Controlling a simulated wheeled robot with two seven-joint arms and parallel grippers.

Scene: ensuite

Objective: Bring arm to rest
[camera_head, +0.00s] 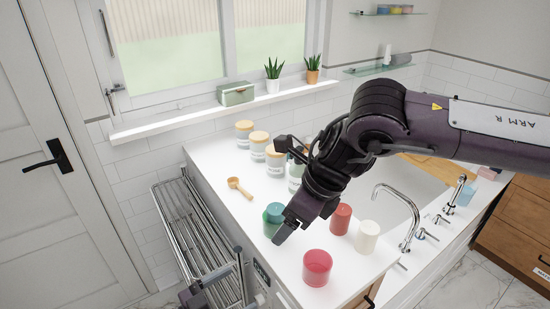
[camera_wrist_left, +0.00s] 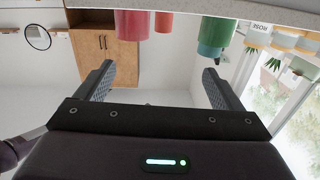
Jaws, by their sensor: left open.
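My left gripper (camera_head: 236,284) is low at the counter's left front edge in the head view, mostly small and dark. In the left wrist view its two fingers (camera_wrist_left: 158,80) are spread wide with nothing between them. My right arm comes in from the right across the counter.
The white counter (camera_head: 225,168) holds a red cup (camera_head: 317,267), a red candle (camera_head: 341,219), a cream candle (camera_head: 367,236), a wooden scoop (camera_head: 238,187) and lidded jars (camera_head: 259,146). A metal towel rack (camera_head: 195,235) stands left. A sink tap (camera_head: 400,205) rises right.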

